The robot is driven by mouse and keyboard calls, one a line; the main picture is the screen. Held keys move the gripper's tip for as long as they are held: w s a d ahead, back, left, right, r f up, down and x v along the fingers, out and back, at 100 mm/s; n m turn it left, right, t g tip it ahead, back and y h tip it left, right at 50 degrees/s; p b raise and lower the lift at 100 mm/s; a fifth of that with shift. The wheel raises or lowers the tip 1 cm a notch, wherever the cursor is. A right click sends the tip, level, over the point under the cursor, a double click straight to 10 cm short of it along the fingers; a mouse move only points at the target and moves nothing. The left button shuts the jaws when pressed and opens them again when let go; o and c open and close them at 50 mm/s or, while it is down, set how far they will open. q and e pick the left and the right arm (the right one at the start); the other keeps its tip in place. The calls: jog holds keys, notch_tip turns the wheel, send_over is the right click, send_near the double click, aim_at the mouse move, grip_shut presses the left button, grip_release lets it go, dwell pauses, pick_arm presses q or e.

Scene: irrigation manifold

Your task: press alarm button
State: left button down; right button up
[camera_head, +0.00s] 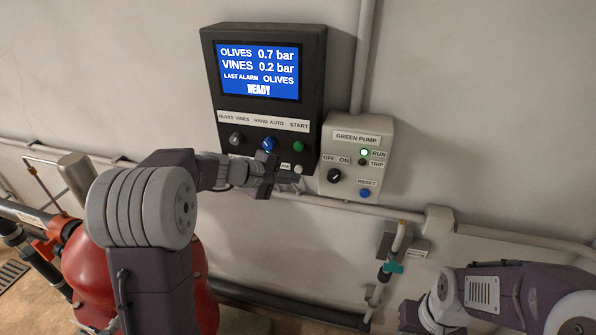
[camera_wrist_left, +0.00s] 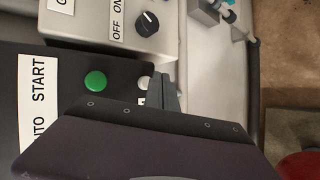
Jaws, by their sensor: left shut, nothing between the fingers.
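The black control panel (camera_head: 313,100) hangs on the wall with a lit blue screen. A small white button (camera_head: 298,169) sits at its lower right corner, beside a partly hidden label; I take it for the alarm button. It also shows in the left wrist view (camera_wrist_left: 144,82). My left gripper (camera_head: 297,179) is shut and empty, its fingertips right by the white button. In the left wrist view the fingers (camera_wrist_left: 164,92) overlap the button's edge; I cannot tell whether they touch it. My right gripper (camera_head: 420,318) is at the bottom right, its fingers not clear.
A green START button (camera_head: 299,146) and a blue knob (camera_head: 269,144) sit above the white button. The green pump box (camera_head: 374,135), with a black knob and a blue reset button, stands close to the right. Pipes (camera_head: 480,234) run along the wall below. A red tank (camera_head: 90,270) stands lower left.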

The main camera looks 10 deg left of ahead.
pick_arm(q)
jog(key=shift+w, duration=0.1)
dwell(0.4)
jog(key=shift+w, duration=0.35)
jog(key=shift+w, duration=0.5)
dwell(0.6)
jog(key=shift+s+b, duration=0.7)
jog(key=shift+s, duration=0.2)
jog(key=shift+s, duration=0.1)
